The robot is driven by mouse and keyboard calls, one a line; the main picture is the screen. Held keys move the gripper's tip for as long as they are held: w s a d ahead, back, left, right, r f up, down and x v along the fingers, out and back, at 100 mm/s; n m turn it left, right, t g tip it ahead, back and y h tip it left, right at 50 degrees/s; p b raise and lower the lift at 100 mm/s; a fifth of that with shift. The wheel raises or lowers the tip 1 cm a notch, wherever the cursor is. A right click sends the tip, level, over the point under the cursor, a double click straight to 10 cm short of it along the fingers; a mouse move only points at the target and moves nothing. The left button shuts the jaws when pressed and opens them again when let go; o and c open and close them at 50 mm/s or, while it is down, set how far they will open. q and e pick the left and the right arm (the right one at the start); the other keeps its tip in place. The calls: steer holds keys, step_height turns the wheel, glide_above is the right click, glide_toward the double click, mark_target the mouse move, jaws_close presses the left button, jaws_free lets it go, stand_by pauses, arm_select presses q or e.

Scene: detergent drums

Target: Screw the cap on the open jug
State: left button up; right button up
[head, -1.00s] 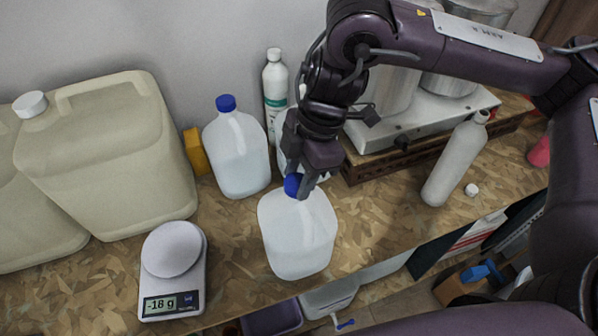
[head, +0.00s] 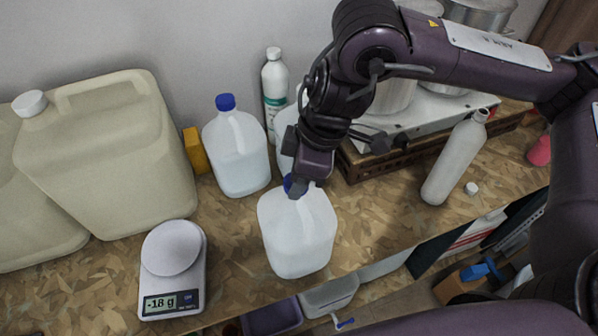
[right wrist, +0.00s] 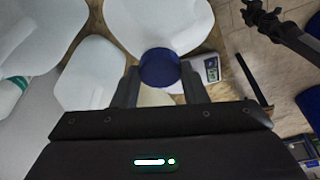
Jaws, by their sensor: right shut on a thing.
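The open jug (head: 297,240) is a translucent white jug standing upright at the front middle of the bench. A blue cap (head: 288,184) is at its mouth, partly hidden by my right gripper (head: 298,188). In the right wrist view the cap (right wrist: 160,68) lies between the two dark fingers of my right gripper (right wrist: 160,88), with the jug's white body (right wrist: 158,22) beyond it. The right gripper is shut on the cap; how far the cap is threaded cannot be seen. A dark jointed part at that view's upper right looks like my left gripper (right wrist: 262,14), its jaws unclear.
A blue-capped jug (head: 236,155) and a white bottle (head: 275,85) stand behind. A scale (head: 172,265) reading -18 g sits left, before large beige drums (head: 110,160).

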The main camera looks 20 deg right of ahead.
steer(key=shift+s+f, duration=0.1)
steer(key=m+t+h, duration=0.1)
steer(key=m, duration=0.4)
steer(key=shift+s+m, duration=0.1)
steer(key=shift+m, duration=0.2)
steer(key=m+h, duration=0.1)
steer(key=m, duration=0.2)
steer(key=shift+a+m, duration=0.15)
steer(key=shift+m, duration=0.25)
steer(key=o, duration=1.5)
steer(key=shift+w+a+r+v, duration=0.1)
steer(key=shift+w+v, duration=0.2)
steer(key=shift+v, duration=1.05)
steer(key=shift+w+a+r+v, duration=0.15)
steer(key=shift+w+v, duration=0.1)
steer(key=shift+v, duration=1.05)
steer(key=shift+w+a+f+v, duration=0.1)
steer(key=shift+w+v, duration=0.2)
steer(key=shift+v, duration=1.05)
